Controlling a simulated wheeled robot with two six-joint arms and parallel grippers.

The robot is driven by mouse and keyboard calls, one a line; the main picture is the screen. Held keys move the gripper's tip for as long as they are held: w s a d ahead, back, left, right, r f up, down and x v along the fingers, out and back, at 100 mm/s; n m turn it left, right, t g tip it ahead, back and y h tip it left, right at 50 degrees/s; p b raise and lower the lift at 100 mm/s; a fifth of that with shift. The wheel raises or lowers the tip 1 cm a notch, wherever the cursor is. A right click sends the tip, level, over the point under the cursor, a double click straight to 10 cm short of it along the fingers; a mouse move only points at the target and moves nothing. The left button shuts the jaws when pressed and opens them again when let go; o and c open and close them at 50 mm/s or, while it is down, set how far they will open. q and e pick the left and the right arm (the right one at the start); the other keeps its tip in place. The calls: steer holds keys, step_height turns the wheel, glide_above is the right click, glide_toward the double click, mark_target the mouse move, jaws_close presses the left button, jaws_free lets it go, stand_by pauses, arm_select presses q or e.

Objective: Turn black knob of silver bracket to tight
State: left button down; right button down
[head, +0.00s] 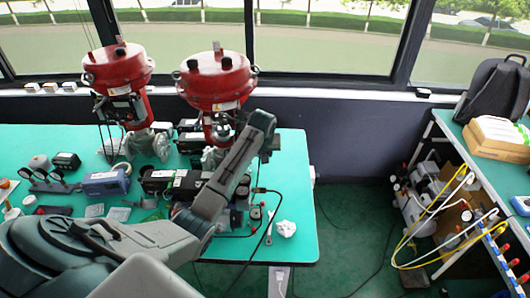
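Two red valve actuators stand on the green table, a left one (118,68) and a right one (216,80). Below the right one, pale metal parts (212,157) show beside my arm, but I cannot make out the silver bracket or its black knob for certain. My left arm reaches in from the lower left, across the table and in front of the right valve. Its gripper (269,148) is at the arm's far end, just right of the right valve's lower part. It is small and dark, and its fingers are unclear. My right gripper is not in view.
The green table (295,180) holds several instruments, including a blue-grey box (106,183), and a crumpled white piece (286,229) near its right edge. A second bench with a black backpack (497,90) stands at right. Open floor lies between.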

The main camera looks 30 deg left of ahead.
arm_select(q)
steer(key=shift+w+d+f+m+g+y+b, duration=0.4)
steer(key=shift+m+g+y+b, duration=0.75)
steer(key=shift+y+b, duration=1.95)
steer(key=shift+s+d+f+m+g+y+b, duration=0.2)
steer(key=shift+f+m+g+y+b, duration=0.65)
steer(key=shift+y+b, duration=2.2)
steer(key=shift+w+d+f+m+g+y+b, duration=0.3)
steer(key=shift+m+g+y+b, duration=1.05)
steer(key=shift+y+b, duration=1.75)
steer(key=shift+r+g+y, duration=0.1)
steer(key=shift+g+y, duration=0.15)
steer(key=shift+y, duration=0.1)
steer(key=c, duration=1.5)
jaws_free()
steer(key=shift+n, duration=0.25)
steer(key=shift+d, duration=0.1)
